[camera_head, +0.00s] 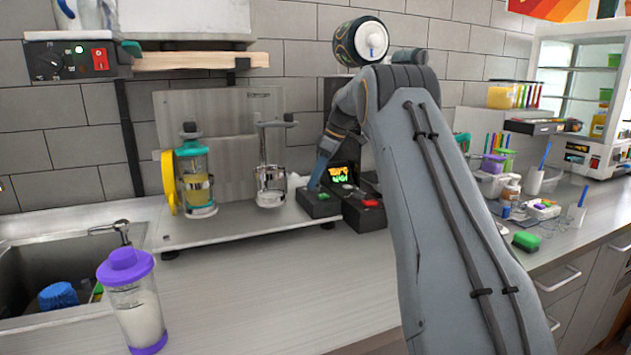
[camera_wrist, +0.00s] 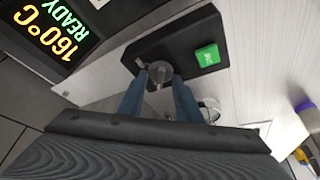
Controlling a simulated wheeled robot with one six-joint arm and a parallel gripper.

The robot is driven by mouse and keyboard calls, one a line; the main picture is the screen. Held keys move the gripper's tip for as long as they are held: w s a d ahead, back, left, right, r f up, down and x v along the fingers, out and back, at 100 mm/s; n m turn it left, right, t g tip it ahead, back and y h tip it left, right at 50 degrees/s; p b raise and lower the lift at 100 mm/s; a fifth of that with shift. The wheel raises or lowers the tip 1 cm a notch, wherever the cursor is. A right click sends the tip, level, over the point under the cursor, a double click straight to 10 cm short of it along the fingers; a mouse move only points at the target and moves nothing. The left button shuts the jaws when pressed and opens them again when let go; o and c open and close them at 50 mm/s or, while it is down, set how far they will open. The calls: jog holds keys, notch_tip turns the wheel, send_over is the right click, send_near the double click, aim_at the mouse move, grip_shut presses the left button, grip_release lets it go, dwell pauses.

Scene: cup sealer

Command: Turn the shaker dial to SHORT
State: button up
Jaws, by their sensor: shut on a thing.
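The grey round dial (camera_wrist: 158,72) sits on a black control box (camera_wrist: 185,42) beside a green button (camera_wrist: 208,55) in the wrist view. My gripper (camera_wrist: 159,80) has its two blue fingers on either side of the dial, shut on it. No SHORT marking can be read around the dial. In the head view my gripper (camera_head: 316,182) points down at the black box (camera_head: 322,208) on the metal base at the centre. The dial itself is hidden or too small to tell there.
A lit display (camera_wrist: 50,25) reads 160°C READY next to the box. A shaker holding a teal-lidded jar (camera_head: 195,180) and a glass cup (camera_head: 270,185) stand left of the box. A purple-lidded cup (camera_head: 132,300) stands on the counter front left, by the sink (camera_head: 40,265).

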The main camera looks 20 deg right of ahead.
jog(key=shift+f+n+g, duration=0.1)
jog(key=shift+n+g, duration=0.2)
jog(key=shift+n, duration=0.3)
jog(key=o, duration=1)
jog(key=shift+o, duration=0.2)
jog(key=b+v, duration=0.2)
jog(key=v, duration=0.5)
jog(key=shift+d+r, duration=0.3)
jog(key=shift+r, duration=0.05)
